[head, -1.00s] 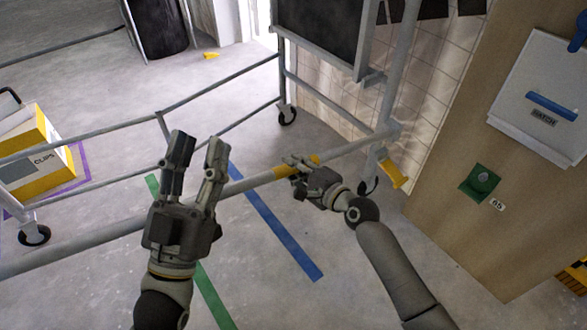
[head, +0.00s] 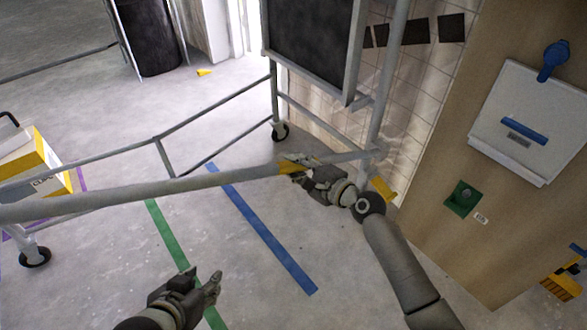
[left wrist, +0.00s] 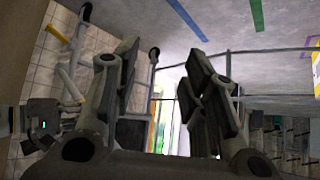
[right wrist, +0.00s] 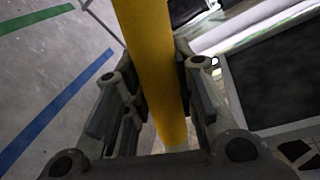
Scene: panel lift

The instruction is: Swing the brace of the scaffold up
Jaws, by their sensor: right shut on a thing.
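The brace (head: 130,193) is a long grey tube of the scaffold with a yellow section near its right end. It runs across the head view, from the left edge to the upright (head: 387,85) at right. My right gripper (head: 292,167) is shut on the yellow section (right wrist: 152,60), which passes between its fingers in the right wrist view. My left gripper (head: 207,283) is low in the head view, apart from the brace. Its fingers stand apart with nothing between them in the left wrist view (left wrist: 160,62).
Thinner scaffold rails (head: 215,108) and a caster (head: 280,131) stand behind the brace. A yellow-and-white box (head: 35,165) is at far left. A wooden panel (head: 440,165) with a white hatch (head: 525,120) and green button plate (head: 462,198) is at right. Floor below the brace is clear, with taped lines.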

